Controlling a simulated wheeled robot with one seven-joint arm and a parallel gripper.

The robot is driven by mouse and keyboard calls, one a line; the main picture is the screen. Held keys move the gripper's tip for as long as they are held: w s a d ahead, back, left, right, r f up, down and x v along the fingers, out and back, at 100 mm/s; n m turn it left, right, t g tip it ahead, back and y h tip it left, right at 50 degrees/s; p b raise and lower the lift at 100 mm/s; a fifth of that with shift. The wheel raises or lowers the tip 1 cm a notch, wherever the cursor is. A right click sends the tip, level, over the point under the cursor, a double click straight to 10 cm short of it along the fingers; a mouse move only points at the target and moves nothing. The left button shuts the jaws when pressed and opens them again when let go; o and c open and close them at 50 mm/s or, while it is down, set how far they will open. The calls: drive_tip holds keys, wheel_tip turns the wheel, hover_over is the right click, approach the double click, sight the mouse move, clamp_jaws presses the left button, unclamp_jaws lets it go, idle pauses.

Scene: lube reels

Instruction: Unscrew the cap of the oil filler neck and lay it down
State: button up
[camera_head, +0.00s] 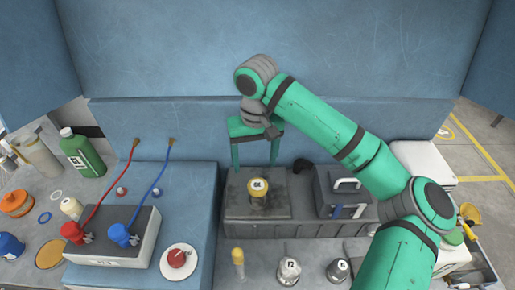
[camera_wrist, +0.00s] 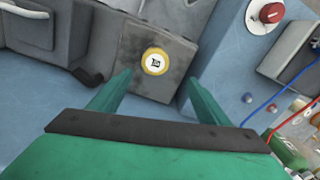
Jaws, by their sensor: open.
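A round yellow cap with a white, marked top (camera_head: 259,187) sits on a dark grey block (camera_head: 237,206) at the back middle of the bench. It looks like the oil filler cap; the neck below it is mostly hidden. In the wrist view the cap (camera_wrist: 154,61) shows between and a little beyond the fingertips. My gripper (camera_head: 255,167) hangs above and behind the cap in the head view, fingers apart and empty. In the wrist view my gripper (camera_wrist: 160,75) has a green finger on each side, neither touching the cap.
A grey box with handles (camera_head: 324,196) stands right of the block. A red knob (camera_head: 177,258) on a white disc, a yellow-handled tool (camera_head: 238,259) and metal pots (camera_head: 288,271) sit in front. Red and blue hoses (camera_head: 113,183) rise at left. Bare blue bench lies left of the block.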

sight(258, 185)
drive_tip(key=f, duration=1)
drive_tip(key=shift+w+d+f, duration=0.1)
drive_tip(key=shift+d+f, duration=0.15)
drive_tip(key=shift+d, duration=0.1)
drive_tip(key=c, duration=1.2)
drive_tip(key=shift+o, duration=0.2)
drive_tip(key=n, duration=0.5)
drive_tip(key=shift+d, duration=0.1)
